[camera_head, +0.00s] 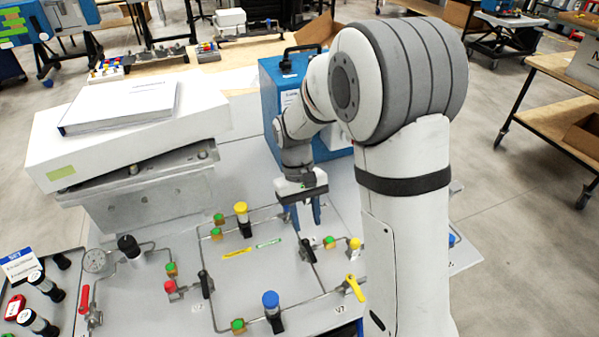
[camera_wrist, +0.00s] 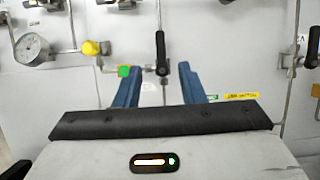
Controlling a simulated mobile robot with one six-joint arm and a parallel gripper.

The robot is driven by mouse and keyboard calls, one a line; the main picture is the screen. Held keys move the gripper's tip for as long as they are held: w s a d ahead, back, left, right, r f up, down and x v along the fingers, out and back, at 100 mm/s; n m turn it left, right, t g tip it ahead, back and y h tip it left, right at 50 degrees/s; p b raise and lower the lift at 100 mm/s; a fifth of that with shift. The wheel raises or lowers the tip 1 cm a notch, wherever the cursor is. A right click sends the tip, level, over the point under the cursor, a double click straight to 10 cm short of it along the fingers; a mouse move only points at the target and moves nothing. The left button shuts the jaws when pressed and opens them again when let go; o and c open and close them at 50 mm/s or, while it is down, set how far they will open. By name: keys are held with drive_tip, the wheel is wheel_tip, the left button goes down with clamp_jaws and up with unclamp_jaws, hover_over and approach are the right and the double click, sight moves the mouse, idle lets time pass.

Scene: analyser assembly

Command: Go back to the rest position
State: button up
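My gripper (camera_head: 307,216) hangs over the grey panel (camera_head: 245,283), its two blue fingers pointing down near a black-handled valve (camera_head: 307,250). In the wrist view my gripper (camera_wrist: 160,85) shows its blue fingers spread apart with nothing held between them. The black valve handle (camera_wrist: 161,52) appears beyond the gap between the fingertips. I cannot tell how far the fingertips are above the panel.
The panel carries yellow (camera_head: 241,212) and blue (camera_head: 271,300) knobs, a gauge (camera_head: 95,261) and thin pipes. A blue case (camera_head: 285,100) stands behind my gripper. A white box (camera_head: 130,140) with a book (camera_head: 120,106) lies at left.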

drive_tip(key=s+d+r+m+t+y, duration=0.1)
drive_tip(key=s+d+r+m+t, duration=0.2)
drive_tip(key=s+d+r+t, duration=0.4)
drive_tip(key=s+d+r, duration=0.2)
drive_tip(key=s+r, duration=0.3)
drive_tip(key=s, duration=0.1)
drive_tip(key=shift+s+d, duration=0.15)
drive_tip(key=shift+s, duration=0.1)
drive_tip(key=shift+r, duration=0.1)
idle(1.0)
